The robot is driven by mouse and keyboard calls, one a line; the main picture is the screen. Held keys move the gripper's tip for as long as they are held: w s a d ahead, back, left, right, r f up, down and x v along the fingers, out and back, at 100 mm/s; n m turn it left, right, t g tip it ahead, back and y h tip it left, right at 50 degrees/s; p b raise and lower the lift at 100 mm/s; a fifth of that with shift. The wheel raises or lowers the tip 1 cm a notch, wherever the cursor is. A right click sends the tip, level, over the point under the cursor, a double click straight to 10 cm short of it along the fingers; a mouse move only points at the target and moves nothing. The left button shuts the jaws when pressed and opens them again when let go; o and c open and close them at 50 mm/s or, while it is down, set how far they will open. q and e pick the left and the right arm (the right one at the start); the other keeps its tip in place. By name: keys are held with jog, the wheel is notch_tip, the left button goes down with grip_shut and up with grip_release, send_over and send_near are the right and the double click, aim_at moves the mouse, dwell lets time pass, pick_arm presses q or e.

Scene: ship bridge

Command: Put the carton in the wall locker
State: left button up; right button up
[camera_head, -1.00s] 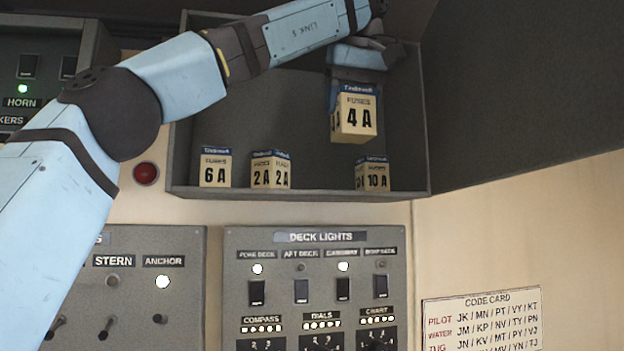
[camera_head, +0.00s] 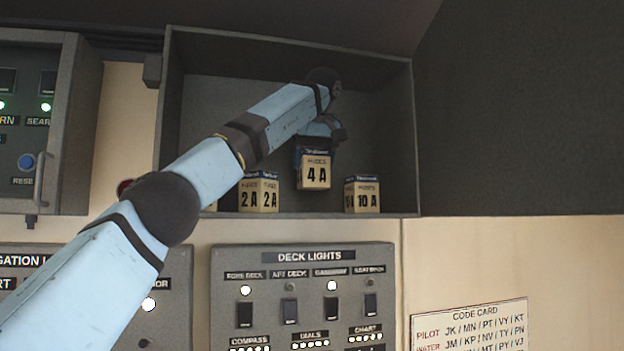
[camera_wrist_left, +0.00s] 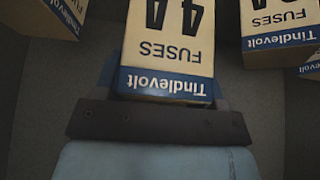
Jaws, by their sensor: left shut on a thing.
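The carton (camera_head: 315,172), cream with a dark blue top band and marked FUSES 4 A, hangs upright inside the open grey wall locker (camera_head: 290,216). My left gripper (camera_head: 314,150) is shut on the carton's top from above. The carton's bottom appears a little above the locker floor, between the other cartons. In the left wrist view the carton (camera_wrist_left: 168,50) shows upside down between the fingers, its Tindlevolt band at the gripper. My right gripper is not in view.
My forearm hides the 6 A carton's place. Below is the DECK LIGHTS panel (camera_head: 300,275); a code card (camera_head: 470,325) is at lower right.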

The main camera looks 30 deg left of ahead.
aim_at(312, 189)
pick_arm(q)
notch_tip(312, 189, down, 4)
jog(key=shift+s+d+f, duration=0.1)
jog(key=shift+d, duration=0.05)
jog(key=shift+w+a+f, duration=0.2)
jog(key=shift+a+f, duration=0.15)
jog(key=shift+f, duration=0.2)
jog(key=shift+d, duration=0.1)
jog(key=o, duration=1.1)
jog(key=shift+r, duration=0.1)
jog(key=v, duration=1.2)
jog(key=shift+s, duration=0.1)
